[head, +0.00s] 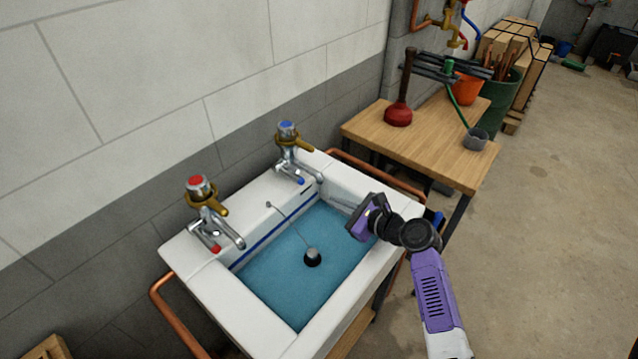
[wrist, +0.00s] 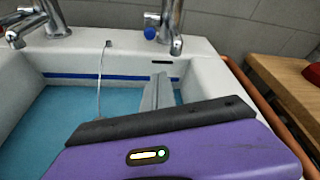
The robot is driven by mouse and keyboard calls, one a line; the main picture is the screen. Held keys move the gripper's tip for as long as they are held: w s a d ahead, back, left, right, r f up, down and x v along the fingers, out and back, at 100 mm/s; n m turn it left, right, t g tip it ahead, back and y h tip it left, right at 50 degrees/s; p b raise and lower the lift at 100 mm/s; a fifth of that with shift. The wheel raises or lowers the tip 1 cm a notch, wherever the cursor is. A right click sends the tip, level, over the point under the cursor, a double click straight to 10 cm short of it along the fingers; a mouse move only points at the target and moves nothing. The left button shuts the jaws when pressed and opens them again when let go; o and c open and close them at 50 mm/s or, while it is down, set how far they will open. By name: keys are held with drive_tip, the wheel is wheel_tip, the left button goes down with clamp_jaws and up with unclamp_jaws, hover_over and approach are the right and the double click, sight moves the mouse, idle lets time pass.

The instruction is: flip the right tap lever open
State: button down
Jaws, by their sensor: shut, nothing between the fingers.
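The right tap (head: 291,155) is chrome with a blue cap and a brass-coloured collar and arm under it. A small blue-tipped part (head: 301,181) sits low by its spout. In the wrist view the tap's lower body (wrist: 172,25) and the blue tip (wrist: 150,33) show; its top is cut off. My gripper (head: 335,202) is over the right end of the basin, in front of and to the right of the right tap, apart from it. In the wrist view its fingers (wrist: 158,90) are together and empty, pointing towards the basin's back wall below the tap.
The left tap (head: 207,208) has a red cap. The white sink (head: 190,295) holds blue water, with a black plug (head: 312,258) on a chain. Copper pipe (head: 170,310) runs round the sink. A wooden bench (head: 420,150) with a red plunger (head: 398,114) stands right.

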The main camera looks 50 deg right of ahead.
sight(302, 193)
drive_tip(key=shift+a+f+m+y, duration=0.1)
drive_tip(key=shift+a+m+y, duration=0.25)
drive_tip(key=shift+m, duration=0.25)
drive_tip(key=x, duration=1)
wheel_tip(302, 193, up, 2)
drive_tip(key=shift+a+r+p, duration=0.2)
drive_tip(key=shift+r+p, duration=0.05)
drive_tip(key=shift+p, duration=0.3)
drive_tip(key=shift+a+r+p, duration=0.2)
drive_tip(key=shift+r+p, duration=0.1)
drive_tip(key=shift+r, duration=0.4)
drive_tip(key=shift+d+r, duration=0.1)
